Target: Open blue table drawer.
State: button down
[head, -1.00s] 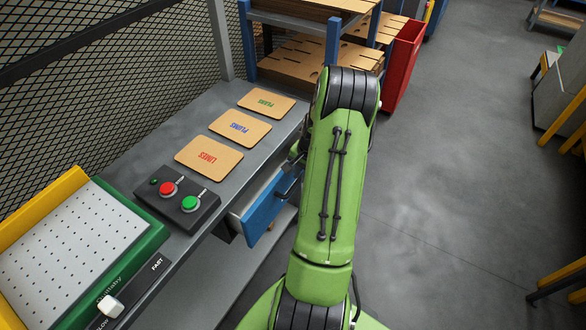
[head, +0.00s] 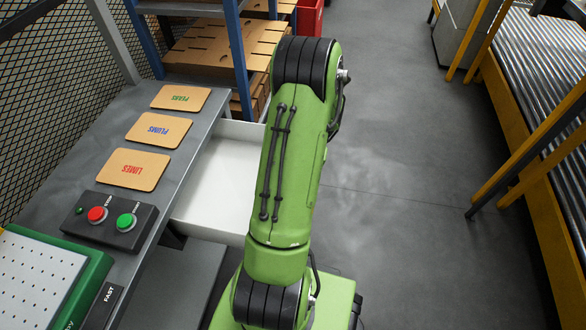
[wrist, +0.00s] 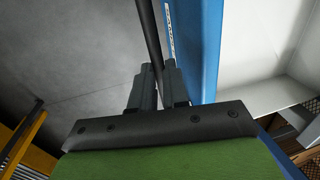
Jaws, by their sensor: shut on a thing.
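The table drawer (head: 215,185) is pulled well out from under the grey table in the head view. Its white inside shows empty where visible, and my arm hides its front. In the wrist view the blue drawer front (wrist: 207,50) stands beside my gripper (wrist: 157,72), with the white inside behind it. My gripper is shut on the dark bar handle (wrist: 149,35), which runs between the fingers. In the head view the gripper is hidden behind my green arm.
A blue rack (head: 238,60) with cardboard stands behind. A yellow-framed roller conveyor (head: 535,120) is at right; open floor lies between.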

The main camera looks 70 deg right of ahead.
jog(key=c, duration=1.1)
grip_release()
jog(key=s+r+p, duration=0.1)
jog(key=r, duration=0.4)
jog(key=s+r+p, duration=0.1)
jog(key=r+p, duration=0.1)
jog(key=r, duration=0.3)
jog(key=s+r+p, duration=0.1)
jog(key=r, duration=0.4)
jog(key=shift+d+r+p, duration=0.15)
jog(key=shift+r+p, duration=0.1)
jog(key=shift+p, duration=0.1)
